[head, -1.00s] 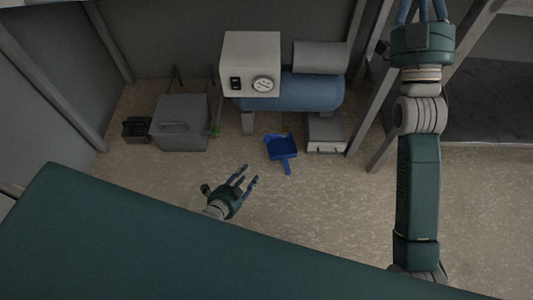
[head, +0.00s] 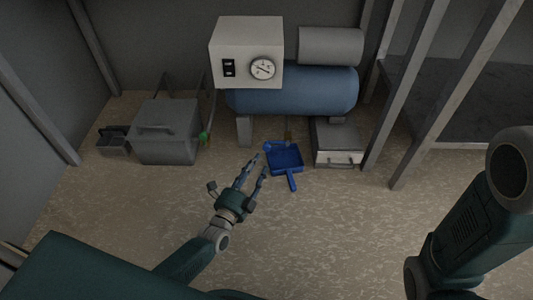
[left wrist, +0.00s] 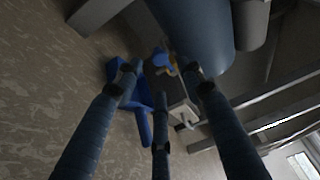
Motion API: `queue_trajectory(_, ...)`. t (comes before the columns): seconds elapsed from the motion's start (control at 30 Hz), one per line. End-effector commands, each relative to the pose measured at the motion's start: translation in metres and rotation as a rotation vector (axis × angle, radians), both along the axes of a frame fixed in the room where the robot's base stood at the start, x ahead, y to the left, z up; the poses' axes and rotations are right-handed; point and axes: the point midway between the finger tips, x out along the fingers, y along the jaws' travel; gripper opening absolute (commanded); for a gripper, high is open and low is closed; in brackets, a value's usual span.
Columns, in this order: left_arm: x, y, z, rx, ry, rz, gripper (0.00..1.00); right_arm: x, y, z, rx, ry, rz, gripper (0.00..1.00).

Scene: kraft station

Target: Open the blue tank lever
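The blue tank (head: 300,92) lies horizontally on legs under a grey box with a gauge; it also shows at the top of the left wrist view (left wrist: 195,35). Below it hangs a small brass-coloured fitting (head: 288,136) with a blue part, seemingly the lever (left wrist: 162,60), in the left wrist view. Its exact position is hard to tell. My left gripper (head: 252,168) is open and empty, fingers spread, in front of and below the tank. In the left wrist view its fingers (left wrist: 160,85) point towards the lever, apart from it. My right gripper is out of view.
A blue dustpan (head: 284,159) lies on the floor just ahead of my left gripper. A grey drawer box (head: 337,143) stands under the tank's right end. A grey toolbox (head: 166,135) stands left. Shelf posts (head: 405,85) rise right. The front floor is clear.

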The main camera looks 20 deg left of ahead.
Motion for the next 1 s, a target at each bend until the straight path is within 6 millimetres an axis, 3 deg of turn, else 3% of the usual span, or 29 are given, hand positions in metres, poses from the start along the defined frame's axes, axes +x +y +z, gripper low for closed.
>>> queue_trajectory(0.3, 0.061, -0.007, -0.005, -0.002, -0.003, 0.000, 0.40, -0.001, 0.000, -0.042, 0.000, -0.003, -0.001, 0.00)
queue_trajectory(0.5, 0.086, -0.009, -0.003, -0.002, -0.001, 0.001, 0.40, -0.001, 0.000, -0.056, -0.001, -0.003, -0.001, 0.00)
queue_trajectory(0.9, 0.093, -0.011, 0.000, -0.003, 0.002, 0.000, 0.40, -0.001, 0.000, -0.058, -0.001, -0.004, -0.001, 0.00)
queue_trajectory(1.0, 0.093, -0.011, 0.000, -0.003, 0.002, 0.000, 0.20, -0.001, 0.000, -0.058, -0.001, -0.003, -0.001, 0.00)
